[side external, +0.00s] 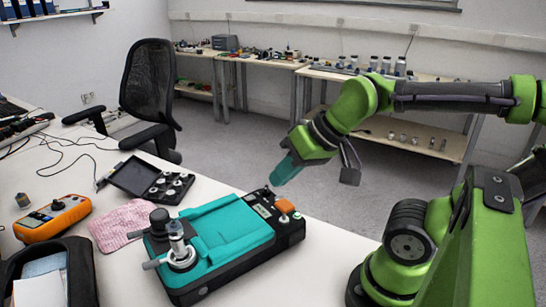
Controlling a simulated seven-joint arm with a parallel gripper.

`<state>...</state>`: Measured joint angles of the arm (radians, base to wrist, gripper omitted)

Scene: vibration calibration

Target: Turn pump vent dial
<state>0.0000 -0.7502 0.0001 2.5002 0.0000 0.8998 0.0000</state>
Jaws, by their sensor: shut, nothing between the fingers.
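The pump (234,228) is a teal and black box lying on the white table. Its near left end carries a black round knob (160,218) and a metal fitting (178,240) with a grey side handle. Its far right end has a small panel with an orange block (286,205) and a small white-and-green button. I cannot tell for certain which part is the vent dial. My gripper (276,181) has teal fingers, shut and empty, angled down just above the pump's far right end. The fingertips overlap the panel's back edge in view; contact cannot be told.
An orange meter (53,219), a pink cloth (123,224) and a dark tray of small round parts (170,189) lie left of the pump. A black open bag (82,275) sits at the front left. Table right of the pump is clear.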

